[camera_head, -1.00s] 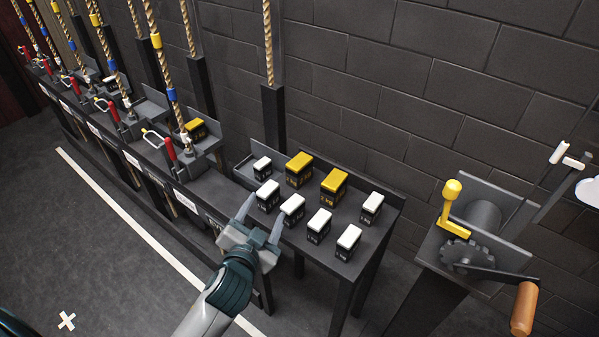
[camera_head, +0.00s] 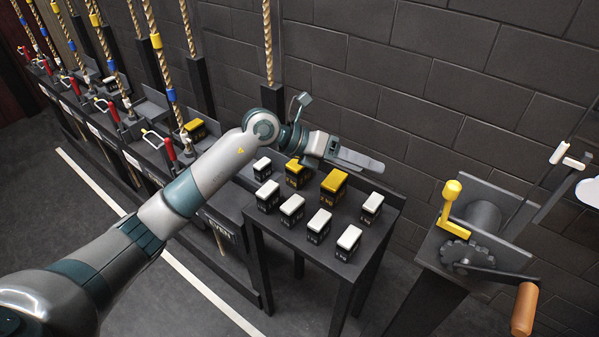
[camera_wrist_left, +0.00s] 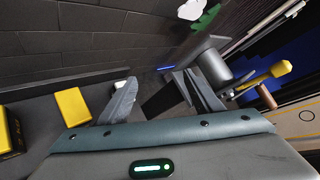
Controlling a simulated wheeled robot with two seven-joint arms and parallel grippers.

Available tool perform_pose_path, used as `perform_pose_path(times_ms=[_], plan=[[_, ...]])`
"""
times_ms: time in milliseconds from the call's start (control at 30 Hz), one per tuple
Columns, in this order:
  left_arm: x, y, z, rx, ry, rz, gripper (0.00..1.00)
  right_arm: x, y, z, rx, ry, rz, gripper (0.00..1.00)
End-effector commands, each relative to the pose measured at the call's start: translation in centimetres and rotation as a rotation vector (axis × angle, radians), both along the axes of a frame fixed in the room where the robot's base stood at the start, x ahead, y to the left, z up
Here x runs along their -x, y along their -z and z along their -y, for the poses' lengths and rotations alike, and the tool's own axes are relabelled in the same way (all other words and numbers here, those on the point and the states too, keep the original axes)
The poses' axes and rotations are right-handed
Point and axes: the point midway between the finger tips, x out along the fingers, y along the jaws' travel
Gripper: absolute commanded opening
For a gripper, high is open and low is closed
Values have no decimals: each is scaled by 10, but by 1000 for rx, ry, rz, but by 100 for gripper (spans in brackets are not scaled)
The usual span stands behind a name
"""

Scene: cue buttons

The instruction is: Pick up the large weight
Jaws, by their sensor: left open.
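Two large weights with yellow tops and black sides stand on the dark table. One large weight (camera_head: 333,184) is in the middle back, and the other (camera_head: 296,176) is to its left, partly covered by my arm. My left gripper (camera_head: 372,165) is open and empty, above the table's back edge, its fingers pointing right. In the wrist view, the left gripper (camera_wrist_left: 160,80) has nothing between its fingers. One yellow-topped weight (camera_wrist_left: 72,107) shows just left of the left finger, and another (camera_wrist_left: 8,133) is cut by the left edge.
Several smaller white-topped weights (camera_head: 319,222) stand on the table (camera_head: 300,245). A brick wall (camera_head: 450,80) rises behind. A winch with a crank (camera_head: 480,235) is at the right. Rope stations with red levers (camera_head: 168,150) line the left, one with another yellow-topped weight (camera_head: 196,127).

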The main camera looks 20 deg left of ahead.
Motion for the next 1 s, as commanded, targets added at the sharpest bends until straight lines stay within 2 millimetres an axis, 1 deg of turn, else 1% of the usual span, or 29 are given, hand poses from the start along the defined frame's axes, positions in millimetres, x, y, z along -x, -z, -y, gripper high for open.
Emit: perform_pose_path(times_ms=[33,67,100,167,200,300,400,500,567,867,1000], plan=[[-15,6,-22,-132,-12,9,59,0,0,-1,-1,0,0,31],[-22,11,-36,-210,-23,9,59,0,0,-1,-1,0,0,31],[-31,16,-56,-309,-40,5,59,0,0,-1,-1,0,0,31],[-43,19,-86,-443,-72,-4,59,0,0,-1,-1,0,0,31],[-50,20,-107,-522,-97,-14,59,0,0,-1,-1,0,0,31],[-61,16,-150,-679,-157,-39,59,0,0,-1,-1,0,0,31],[-67,10,-180,-781,-204,-61,59,0,0,-1,-1,0,0,31],[-69,7,-196,-831,-230,-75,59,0,0,-1,-1,0,0,31],[-69,6,-200,-844,-236,-79,59,0,0,-1,-1,0,0,31],[-69,6,-199,-844,-236,-79,59,0,0,1,1,-1,0,31],[-70,10,-198,-843,-235,-81,59,0,-3,2,2,-2,-1,31]])
